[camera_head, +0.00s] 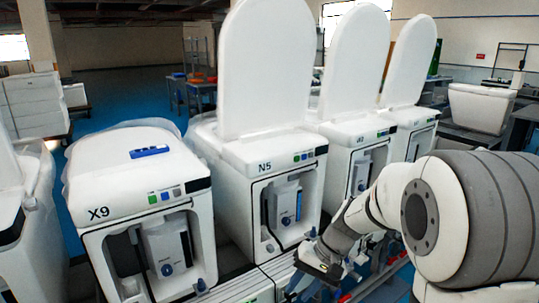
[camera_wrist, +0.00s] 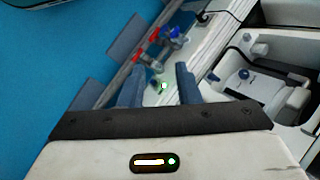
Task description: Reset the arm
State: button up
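My arm (camera_head: 446,215) reaches in from the right of the head view, bent down and to the left. Its wrist end (camera_head: 322,262) hangs low in front of the toilet marked N5 (camera_head: 257,160). In the wrist view my gripper (camera_wrist: 159,74) has its two blue-grey fingers apart. I see nothing held between them; a small green glow and the pale rail show in the gap. In the head view the fingers are too small to make out clearly.
The toilet marked X9 (camera_head: 135,205) has a closed lid with a blue object (camera_head: 149,152) on it. More toilets with raised lids stand right of N5. A rail with red and blue fittings (camera_wrist: 160,42) runs below the gripper.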

jog(key=s+d+r+t+h+p, duration=0.1)
jog(key=s+d+r+h+p, duration=0.2)
jog(key=s+r, duration=0.4)
jog(key=s+d+r+n+t+h+p, duration=0.1)
jog(key=s+d+r+p, duration=0.3)
jog(key=s+r, duration=0.4)
jog(key=shift+d+r+t+h+p, duration=0.3)
jog(key=shift+d+t+h+p, duration=0.05)
jog(key=shift+t+h+p, duration=0.5)
jog(key=shift+c, duration=0.5)
